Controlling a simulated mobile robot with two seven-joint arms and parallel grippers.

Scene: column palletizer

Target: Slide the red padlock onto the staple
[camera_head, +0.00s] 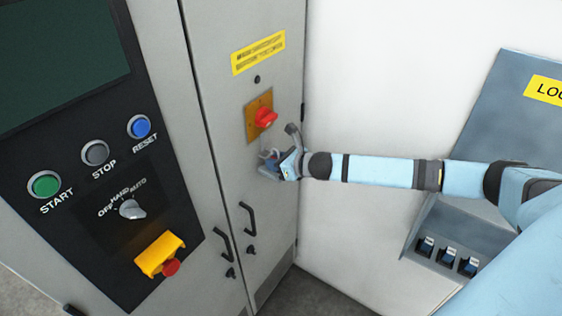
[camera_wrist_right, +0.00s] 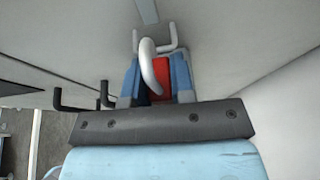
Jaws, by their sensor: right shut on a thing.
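The red padlock (camera_wrist_right: 162,78) shows in the right wrist view between the blue fingers of my right gripper (camera_wrist_right: 156,80). The gripper is shut on its body, and its pale curved shackle (camera_wrist_right: 148,66) stands out in front. In the head view my right gripper (camera_head: 272,162) is close to the grey cabinet door, just below the red rotary switch (camera_head: 265,117) on its yellow plate. The padlock is too small to make out there. I cannot clearly tell the staple from the other fittings, nor whether the shackle touches it. My left gripper is not in view.
Black door handles (camera_head: 248,219) stick out below the gripper. A control panel with buttons and a yellow-housed red stop button (camera_head: 171,267) is at the left. A blue-grey board (camera_head: 500,110) with a lower tray (camera_head: 458,232) of dark items is on the right.

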